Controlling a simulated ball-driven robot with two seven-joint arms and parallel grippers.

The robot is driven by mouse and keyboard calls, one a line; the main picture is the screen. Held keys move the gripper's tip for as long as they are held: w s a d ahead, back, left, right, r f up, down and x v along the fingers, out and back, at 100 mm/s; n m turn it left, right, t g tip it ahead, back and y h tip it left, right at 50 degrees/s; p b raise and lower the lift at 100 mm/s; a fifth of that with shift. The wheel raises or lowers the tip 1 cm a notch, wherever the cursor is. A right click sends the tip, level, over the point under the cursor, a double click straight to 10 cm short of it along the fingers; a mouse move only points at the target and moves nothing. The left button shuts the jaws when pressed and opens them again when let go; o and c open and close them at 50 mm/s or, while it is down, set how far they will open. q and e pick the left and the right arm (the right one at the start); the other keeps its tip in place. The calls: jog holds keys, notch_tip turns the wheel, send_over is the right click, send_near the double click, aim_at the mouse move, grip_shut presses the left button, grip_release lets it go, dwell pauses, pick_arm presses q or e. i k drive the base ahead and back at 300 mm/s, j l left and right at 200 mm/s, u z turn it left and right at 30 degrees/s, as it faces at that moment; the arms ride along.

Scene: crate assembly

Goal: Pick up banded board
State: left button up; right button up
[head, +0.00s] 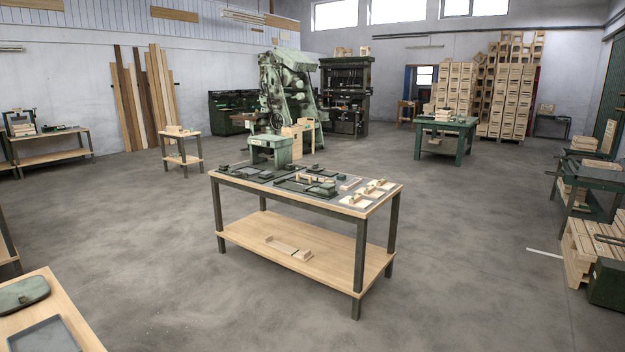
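I cannot pick out a board with a visible band at this distance. The workbench (335,200) in the middle of the floor carries small pale wooden pieces (368,190) at its right end. Dark green fixtures (306,187) lie on the middle and left of its top. A few pale wooden pieces (288,247) lie on its lower shelf (330,262). Neither of my grippers is in view.
Open concrete floor (460,260) surrounds the workbench. A wooden table with a grey tray (45,336) is at the near left. A green table (446,126) and stacked crates (510,95) stand at the back right. Tall planks (130,100) lean on the left wall.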

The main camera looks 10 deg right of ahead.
aim_at(319, 178)
jog(key=i+l+z, duration=0.2)
jog(key=i+l, duration=0.15)
jog(key=l, duration=0.15)
jog(key=i+l, duration=0.85)
jog(key=i, duration=0.15)
jog(key=i+u, duration=0.5)
jog(key=i+l+u, duration=0.1)
jog(key=i+u, duration=0.7)
jog(key=i, duration=0.65)
jog(key=i+z, duration=0.35)
jog(key=i+j+z, duration=0.1)
jog(key=i+z, duration=0.25)
jog(key=i+j+z, duration=0.2)
jog(key=z, duration=0.15)
